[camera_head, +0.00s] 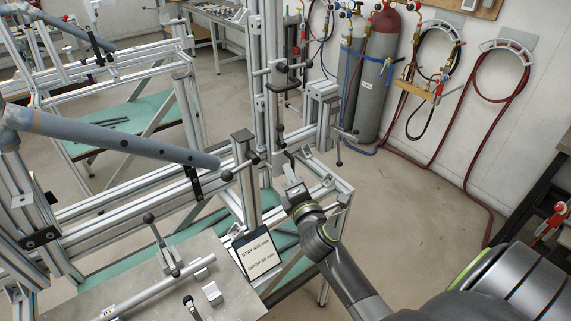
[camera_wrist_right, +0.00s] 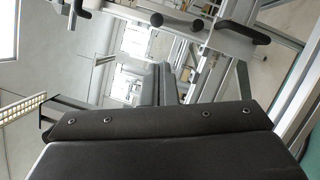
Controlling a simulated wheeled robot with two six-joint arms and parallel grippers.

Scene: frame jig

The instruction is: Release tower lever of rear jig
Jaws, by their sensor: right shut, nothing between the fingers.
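The jig's aluminium tower (camera_head: 265,75) stands upright at centre in the head view, with dark clamps on its right side. A black-knobbed lever (camera_head: 279,131) hangs low by the tower. My right gripper (camera_head: 288,168) is shut and empty just below this lever; I cannot tell whether they touch. In the right wrist view its shut fingers (camera_wrist_right: 158,82) point up the picture, and black knobs (camera_wrist_right: 157,19) on a clamp lie beyond them. Which of these levers is the rear jig's tower lever is not clear. My left gripper is not in view.
A grey-blue frame tube (camera_head: 110,136) lies across the jig at left. Gas cylinders (camera_head: 376,75) stand behind. The floor (camera_head: 420,210) at right is clear.

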